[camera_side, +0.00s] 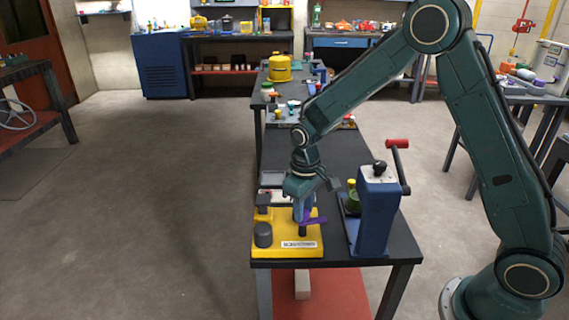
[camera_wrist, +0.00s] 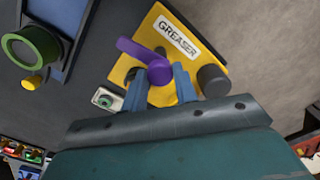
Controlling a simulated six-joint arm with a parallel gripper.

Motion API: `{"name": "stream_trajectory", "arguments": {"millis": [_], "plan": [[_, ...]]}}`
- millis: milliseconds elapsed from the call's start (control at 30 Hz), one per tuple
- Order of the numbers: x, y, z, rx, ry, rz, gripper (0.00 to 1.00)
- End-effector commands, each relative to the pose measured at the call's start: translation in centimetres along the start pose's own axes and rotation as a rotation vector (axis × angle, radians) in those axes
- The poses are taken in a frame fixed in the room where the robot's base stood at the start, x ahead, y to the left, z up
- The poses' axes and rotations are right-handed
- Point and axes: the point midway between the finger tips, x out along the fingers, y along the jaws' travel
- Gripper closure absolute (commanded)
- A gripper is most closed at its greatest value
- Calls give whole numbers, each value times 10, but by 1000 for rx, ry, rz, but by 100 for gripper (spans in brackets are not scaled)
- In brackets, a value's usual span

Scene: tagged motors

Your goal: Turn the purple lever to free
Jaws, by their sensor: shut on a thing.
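The purple lever (camera_side: 316,220) is mounted on a yellow box labelled GREASER (camera_side: 262,248) at the near end of the dark table. In the wrist view the lever (camera_wrist: 140,55) points to the upper left from its round hub, with a dark knob beside the hub. My gripper (camera_side: 301,214) points down over the box. In the wrist view the blue fingers of my gripper (camera_wrist: 160,78) stand either side of the lever's hub and are shut on it. The exact contact and any marking for free are hidden or too small to read.
A blue machine (camera_side: 373,215) with a red-handled crank (camera_side: 398,144) stands close to the right of the yellow box. A dark grey cylinder (camera_side: 263,235) rises from the box's front left corner. Small items crowd the table farther back. Open floor lies to the left.

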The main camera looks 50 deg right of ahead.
Motion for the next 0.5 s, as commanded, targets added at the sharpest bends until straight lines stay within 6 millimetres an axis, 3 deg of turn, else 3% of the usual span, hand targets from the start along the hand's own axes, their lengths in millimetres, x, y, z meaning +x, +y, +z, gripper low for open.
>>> {"name": "stream_trajectory", "arguments": {"millis": [500], "plan": [[-2, 0, -1, 142, 4, 0, 94]]}}
